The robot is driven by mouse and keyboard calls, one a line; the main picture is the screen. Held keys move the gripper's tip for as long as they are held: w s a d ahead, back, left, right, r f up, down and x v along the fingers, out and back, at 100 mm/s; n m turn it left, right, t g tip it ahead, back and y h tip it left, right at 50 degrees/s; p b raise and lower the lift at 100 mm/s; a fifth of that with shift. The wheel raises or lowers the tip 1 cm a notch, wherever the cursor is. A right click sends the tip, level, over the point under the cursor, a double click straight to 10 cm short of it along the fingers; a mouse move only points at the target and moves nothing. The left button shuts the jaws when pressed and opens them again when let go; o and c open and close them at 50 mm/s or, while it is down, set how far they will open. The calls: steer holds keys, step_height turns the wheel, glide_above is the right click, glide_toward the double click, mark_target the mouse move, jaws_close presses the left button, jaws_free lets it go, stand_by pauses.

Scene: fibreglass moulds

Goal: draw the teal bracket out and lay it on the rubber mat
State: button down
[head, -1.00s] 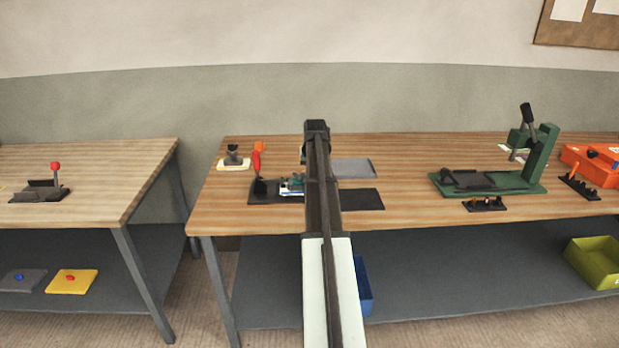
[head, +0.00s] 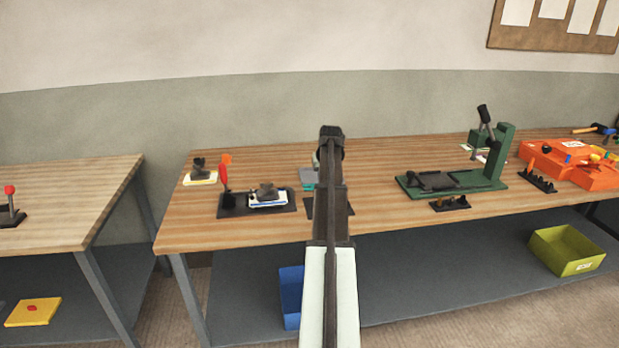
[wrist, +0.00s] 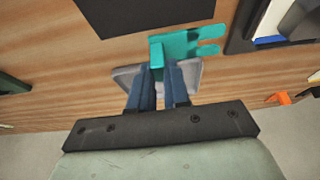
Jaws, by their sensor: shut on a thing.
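The teal bracket (wrist: 175,45), a plate with two prongs, shows between and beyond the blue fingers in the wrist view. My gripper (wrist: 166,66) is shut on it. A small teal part (head: 308,187) shows left of my arm in the head view. A black mat (wrist: 130,12) lies apart from the bracket. My arm hides the fingers in the head view.
A green press (head: 497,155) and orange cases (head: 548,160) stand right. Bare wood lies between my arm and the press.

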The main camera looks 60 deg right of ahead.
steer(key=s+d, duration=0.5)
stand_by(1.4)
steer(key=shift+r, duration=0.2)
steer(key=shift+r, duration=3.3)
steer(key=a+f, duration=0.2)
steer(key=s+a+f, duration=0.1)
steer(key=a+f, duration=0.1)
steer(key=s+a+f, duration=0.1)
steer(key=a+f, duration=0.2)
steer(key=shift+s, duration=0.2)
steer(key=shift+f, duration=2.2)
steer(key=shift+f, duration=0.1)
